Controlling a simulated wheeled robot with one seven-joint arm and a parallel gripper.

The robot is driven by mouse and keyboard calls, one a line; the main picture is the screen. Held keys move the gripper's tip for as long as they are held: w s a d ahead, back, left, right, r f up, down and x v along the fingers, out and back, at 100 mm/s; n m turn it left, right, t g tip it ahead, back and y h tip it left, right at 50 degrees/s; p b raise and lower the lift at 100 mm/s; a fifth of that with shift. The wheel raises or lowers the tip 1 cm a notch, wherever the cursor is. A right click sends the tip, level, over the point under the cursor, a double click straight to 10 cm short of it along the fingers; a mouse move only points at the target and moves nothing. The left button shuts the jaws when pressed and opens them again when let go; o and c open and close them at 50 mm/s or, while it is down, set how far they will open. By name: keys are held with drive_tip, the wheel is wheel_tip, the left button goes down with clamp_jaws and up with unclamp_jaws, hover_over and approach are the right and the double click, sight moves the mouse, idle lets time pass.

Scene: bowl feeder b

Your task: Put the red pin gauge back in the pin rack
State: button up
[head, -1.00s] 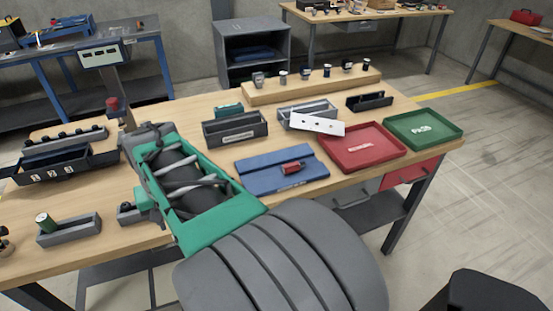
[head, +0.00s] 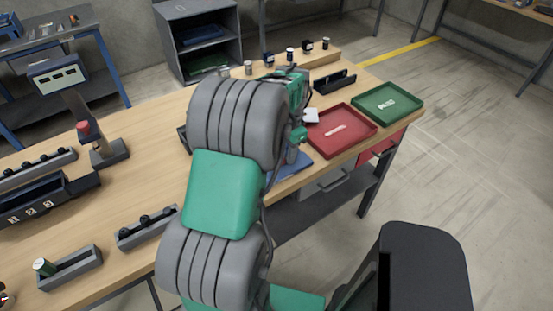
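The red pin gauge cannot be made out in the head view; my arm covers most of the blue mat (head: 291,168), leaving only its right edge in sight. My gripper's fingers are hidden behind my arm, over the middle of the bench, so I cannot see whether they hold anything. A grey rack (head: 147,228) with several dark-topped pieces stands left of my arm. A longer grey rack (head: 38,165) with similar pieces is at the far left. I cannot tell which is the pin rack.
A red tray (head: 372,131) and a green tray (head: 414,103) lie at the right. A dark holder (head: 334,84) stands behind them. Bare wood lies between stand and arm.

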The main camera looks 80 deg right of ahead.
drive_tip(key=shift+w+f, duration=0.1)
drive_tip(key=shift+f, duration=0.75)
clamp_jaws()
